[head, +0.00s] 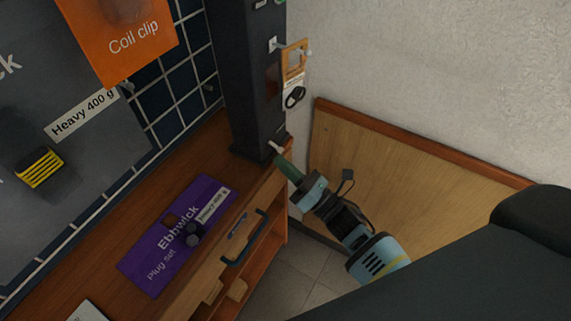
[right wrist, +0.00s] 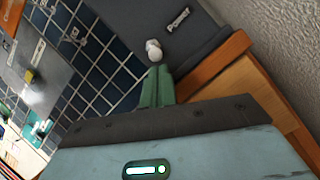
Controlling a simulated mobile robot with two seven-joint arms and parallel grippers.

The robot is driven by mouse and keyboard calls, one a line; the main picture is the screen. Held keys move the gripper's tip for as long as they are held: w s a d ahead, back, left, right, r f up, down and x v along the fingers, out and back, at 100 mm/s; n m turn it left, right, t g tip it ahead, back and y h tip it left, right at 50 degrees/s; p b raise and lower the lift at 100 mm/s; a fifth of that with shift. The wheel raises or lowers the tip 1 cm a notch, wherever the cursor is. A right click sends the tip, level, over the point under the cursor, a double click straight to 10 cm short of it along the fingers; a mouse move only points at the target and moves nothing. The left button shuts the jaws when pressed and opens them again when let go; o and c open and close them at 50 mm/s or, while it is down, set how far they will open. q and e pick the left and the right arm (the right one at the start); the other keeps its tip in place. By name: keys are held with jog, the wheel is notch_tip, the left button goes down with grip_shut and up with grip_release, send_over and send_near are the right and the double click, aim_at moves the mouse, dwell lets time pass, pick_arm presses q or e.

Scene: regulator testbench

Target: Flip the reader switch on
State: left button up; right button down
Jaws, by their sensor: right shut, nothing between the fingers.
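A small switch with a pale lever (head: 277,147) sticks out low on the dark upright post (head: 255,90). In the right wrist view its rounded white tip (right wrist: 153,48) shows just beyond the fingers. My right gripper (head: 283,162) is shut and empty, its green fingertips right at the lever. In the right wrist view the shut fingers (right wrist: 156,72) end at or just short of the white tip; I cannot tell whether they touch. My left gripper is not in view.
A wooden tag (head: 295,60) and a black clip (head: 295,97) hang higher on the post. A purple Ebbwick mat (head: 165,245) lies on the wooden bench beside a drawer with a dark handle (head: 246,238). A wall (head: 430,80) stands close behind the gripper.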

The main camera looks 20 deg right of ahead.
jog(key=shift+s+r+p, duration=0.1)
jog(key=shift+r+p, duration=0.2)
jog(key=shift+p, duration=0.2)
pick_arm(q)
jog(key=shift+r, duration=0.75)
pick_arm(e)
jog(key=shift+d+g, duration=0.1)
jog(key=shift+g, duration=0.2)
pick_arm(q)
jog(key=shift+p, duration=0.3)
pick_arm(e)
jog(key=shift+s+r+h+p, duration=0.15)
jog(key=shift+h+p, duration=0.15)
jog(key=shift+p, duration=0.2)
pick_arm(q)
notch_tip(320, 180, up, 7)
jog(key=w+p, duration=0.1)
jog(key=p, duration=0.5)
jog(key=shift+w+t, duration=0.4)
pick_arm(e)
jog(key=g, duration=0.1)
jog(key=r+g+h, duration=0.1)
jog(key=r+g, duration=0.1)
jog(key=shift+s+d+r+n+h, duration=0.1)
jog(key=shift+s+d+n+h, duration=0.2)
jog(key=shift+d+n, duration=0.1)
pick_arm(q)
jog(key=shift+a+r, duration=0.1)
